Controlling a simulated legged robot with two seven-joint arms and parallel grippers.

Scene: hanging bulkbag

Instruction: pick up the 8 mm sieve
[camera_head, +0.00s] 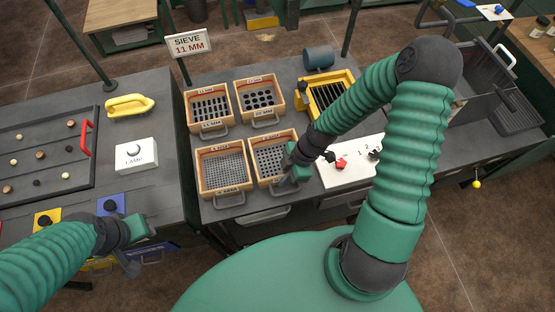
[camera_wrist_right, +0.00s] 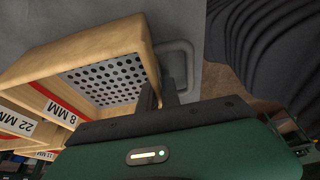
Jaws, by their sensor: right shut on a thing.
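The 8 mm sieve (camera_head: 265,145) is a square wooden frame with a perforated grey plate and a grey handle. It sits at the front right of a group of sieves on the dark bench. In the right wrist view the 8 mm sieve (camera_wrist_right: 85,48) shows its red-edged "8 MM" label. My right gripper (camera_head: 287,178) is shut on the near wooden wall of this sieve, beside the handle; its fingers (camera_wrist_right: 160,95) straddle that wall. The gripper hides part of the sieve's near right corner. My left gripper (camera_head: 130,250) is low at the left, away from the sieves; its jaw opening is unclear.
Other sieves (camera_head: 222,170) stand close to the left and behind. A sign (camera_head: 189,45) reads "SIEVE 11 MM". A yellow-framed grate (camera_head: 333,92) and a white panel (camera_head: 340,176) with a red knob lie to the right. A lamp box (camera_head: 137,156) is on the left table.

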